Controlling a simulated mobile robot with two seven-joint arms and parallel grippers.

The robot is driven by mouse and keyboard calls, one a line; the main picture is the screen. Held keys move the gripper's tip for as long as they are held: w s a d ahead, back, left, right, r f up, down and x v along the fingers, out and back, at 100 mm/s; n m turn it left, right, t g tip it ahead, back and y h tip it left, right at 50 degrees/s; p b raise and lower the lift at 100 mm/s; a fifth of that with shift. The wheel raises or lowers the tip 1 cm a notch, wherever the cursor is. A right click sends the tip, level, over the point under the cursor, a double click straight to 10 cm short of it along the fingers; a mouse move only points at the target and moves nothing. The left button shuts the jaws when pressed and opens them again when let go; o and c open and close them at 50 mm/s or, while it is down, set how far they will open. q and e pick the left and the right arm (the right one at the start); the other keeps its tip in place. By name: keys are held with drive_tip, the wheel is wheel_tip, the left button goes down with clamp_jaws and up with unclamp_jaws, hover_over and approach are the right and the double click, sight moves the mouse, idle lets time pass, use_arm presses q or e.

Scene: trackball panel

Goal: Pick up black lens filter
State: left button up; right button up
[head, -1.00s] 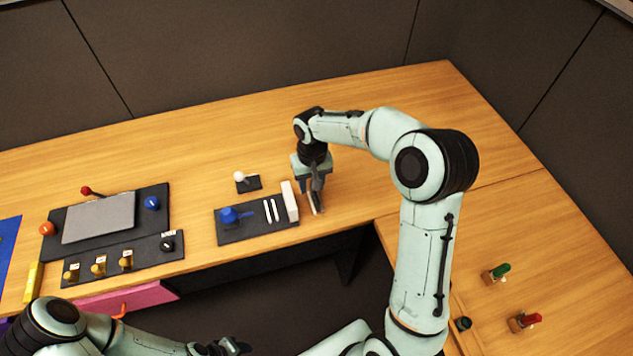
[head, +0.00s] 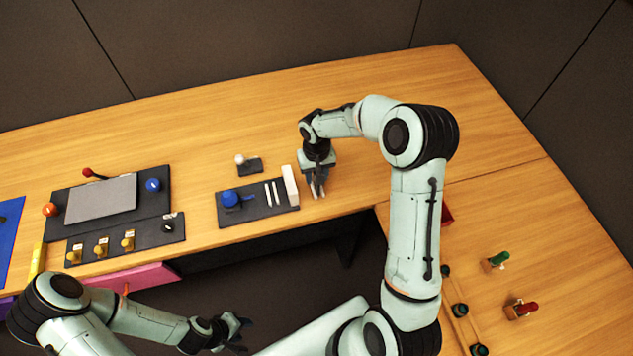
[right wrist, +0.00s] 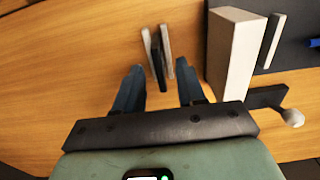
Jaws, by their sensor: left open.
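A thin black piece (right wrist: 158,68), which looks like the black lens filter, stands on edge between two pale upright plates (right wrist: 148,45) in the right wrist view. My right gripper (right wrist: 158,72) is open, with one dark finger on each side of this group, apart from it. In the head view my right gripper (head: 317,188) points down at the desk beside the white block and mostly hides the filter. My left gripper (head: 240,332) is open and empty, low in front of the desk.
A white block (right wrist: 231,52) stands close to the right finger. A dark panel (head: 232,216) with a blue trackball (head: 229,197) and white strips lies left of it, with a white-knobbed joystick (head: 240,159) behind. The desk (head: 370,90) is clear behind.

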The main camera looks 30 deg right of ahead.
drive_tip(key=f, duration=0.3)
drive_tip(key=shift+w+d+f, duration=0.1)
drive_tip(key=shift+w, duration=0.15)
drive_tip(key=shift+s, duration=0.15)
drive_tip(key=shift+c, duration=0.6)
use_arm(q)
drive_tip(key=shift+w+r, duration=0.3)
drive_tip(key=shift+w, duration=0.2)
use_arm(e)
clamp_jaws()
